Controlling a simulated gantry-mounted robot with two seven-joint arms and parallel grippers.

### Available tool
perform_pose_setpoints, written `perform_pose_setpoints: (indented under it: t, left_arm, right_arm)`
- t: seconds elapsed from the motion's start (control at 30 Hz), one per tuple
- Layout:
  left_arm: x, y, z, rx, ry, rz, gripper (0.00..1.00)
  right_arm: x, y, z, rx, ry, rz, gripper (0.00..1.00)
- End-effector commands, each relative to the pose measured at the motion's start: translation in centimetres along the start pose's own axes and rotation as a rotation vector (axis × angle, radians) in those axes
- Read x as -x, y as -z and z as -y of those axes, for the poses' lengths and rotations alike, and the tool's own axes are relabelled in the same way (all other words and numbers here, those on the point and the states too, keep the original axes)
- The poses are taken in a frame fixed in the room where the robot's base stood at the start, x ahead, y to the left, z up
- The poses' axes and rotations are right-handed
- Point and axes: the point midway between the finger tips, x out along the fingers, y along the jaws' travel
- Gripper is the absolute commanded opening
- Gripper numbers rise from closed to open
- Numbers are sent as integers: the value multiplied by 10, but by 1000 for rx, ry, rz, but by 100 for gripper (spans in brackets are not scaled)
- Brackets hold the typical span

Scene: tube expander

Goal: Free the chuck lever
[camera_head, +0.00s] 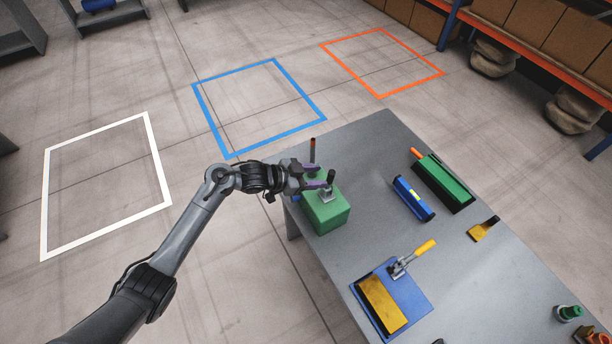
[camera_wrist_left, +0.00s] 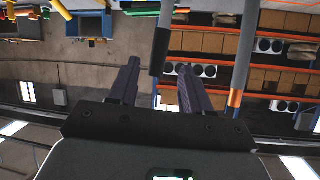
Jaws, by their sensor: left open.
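A green block-shaped device (camera_head: 327,214) stands at the left end of the grey table. A metal fitting (camera_head: 327,195) sits on its top, and an upright lever with a brown tip (camera_head: 312,144) rises at its back. Which part is the chuck lever is not clear. My left gripper (camera_head: 321,177) is open just above the block, beside the upright lever. In the left wrist view, a dark rod (camera_wrist_left: 161,50) shows between my two spread fingers (camera_wrist_left: 157,82). A grey rod with an orange tip (camera_wrist_left: 238,75) stands outside them. I cannot tell whether either rod touches a finger. My right gripper is not in view.
The grey table (camera_head: 375,150) also holds a blue plate with a yellow-handled clamp (camera_head: 399,260), a blue bar (camera_head: 413,198), a green tool (camera_head: 443,182) and a yellow scraper (camera_head: 484,228). Shelves with boxes (camera_head: 540,35) stand behind. The floor left of the table is clear.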

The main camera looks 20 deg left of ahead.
Motion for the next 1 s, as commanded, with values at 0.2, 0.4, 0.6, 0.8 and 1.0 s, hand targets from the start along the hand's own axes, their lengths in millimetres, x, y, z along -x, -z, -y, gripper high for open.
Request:
perform_pose_setpoints:
  t: [0.2,0.4,0.6,0.8,1.0]
  left_arm:
    - [25,0,0,-1,0,0,48]
    - [32,0,-1,-1,-2,1,48]
    - [32,0,-1,0,-1,1,48]
    - [32,-1,-1,1,-2,2,48]
    - [32,-28,-24,45,-30,36,48]
  right_arm:
    - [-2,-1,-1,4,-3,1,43]
    - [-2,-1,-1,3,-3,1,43]
    - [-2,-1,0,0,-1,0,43]
    - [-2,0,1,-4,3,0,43]
    - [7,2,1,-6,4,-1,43]
